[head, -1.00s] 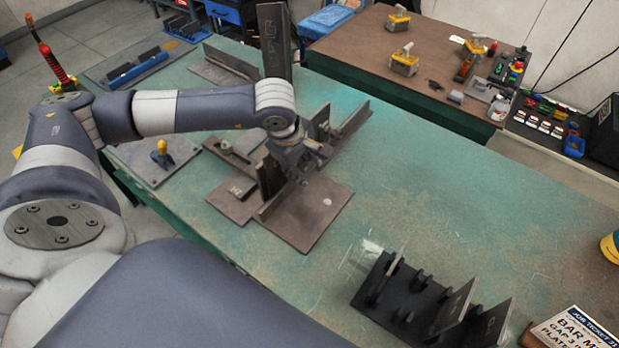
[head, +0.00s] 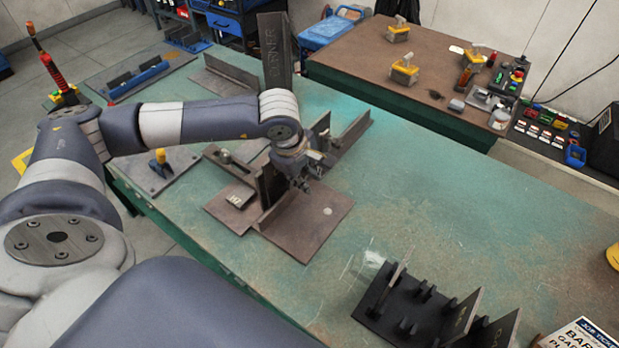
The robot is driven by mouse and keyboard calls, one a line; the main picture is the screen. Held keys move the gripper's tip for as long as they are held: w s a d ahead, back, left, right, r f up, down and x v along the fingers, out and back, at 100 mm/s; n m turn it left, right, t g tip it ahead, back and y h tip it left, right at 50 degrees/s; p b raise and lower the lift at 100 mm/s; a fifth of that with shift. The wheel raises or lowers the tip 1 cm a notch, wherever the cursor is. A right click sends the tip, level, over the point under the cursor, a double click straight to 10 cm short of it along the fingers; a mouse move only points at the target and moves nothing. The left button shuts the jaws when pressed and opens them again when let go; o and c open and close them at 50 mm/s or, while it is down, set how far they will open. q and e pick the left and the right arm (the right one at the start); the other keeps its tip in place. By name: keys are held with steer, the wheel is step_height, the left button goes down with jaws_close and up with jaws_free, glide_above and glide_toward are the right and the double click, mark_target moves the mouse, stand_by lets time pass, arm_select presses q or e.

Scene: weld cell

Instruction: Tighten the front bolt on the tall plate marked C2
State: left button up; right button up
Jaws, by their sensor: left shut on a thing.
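A tall dark plate (head: 268,186) stands upright on a brown base plate (head: 312,228) in the middle of the green bench. A small label (head: 238,199) lies on the base to its left, but I cannot read it clearly, and no C2 mark is legible. My left gripper (head: 304,186) points down just right of the tall plate, close against it. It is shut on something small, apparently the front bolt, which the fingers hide. My right gripper is not in view.
A tall corner plate (head: 274,52) stands behind my left wrist. Angle pieces (head: 345,138) stand just right of the gripper. A black rack with upright plates (head: 417,302) sits at the front right.

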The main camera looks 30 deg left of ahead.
mark_target(305, 172)
arm_select(q)
steer(key=shift+r+g+p, duration=0.1)
steer(key=shift+g+p, duration=0.9)
steer(key=shift+p, duration=0.05)
steer(key=shift+w+g+p, duration=0.1)
steer(key=shift+g+p, duration=0.5)
steer(key=shift+g, duration=0.3)
steer(key=o, duration=0.6)
steer(key=shift+o, duration=0.2)
steer(key=shift+r+p, duration=1.15)
steer(key=shift+r, duration=1.25)
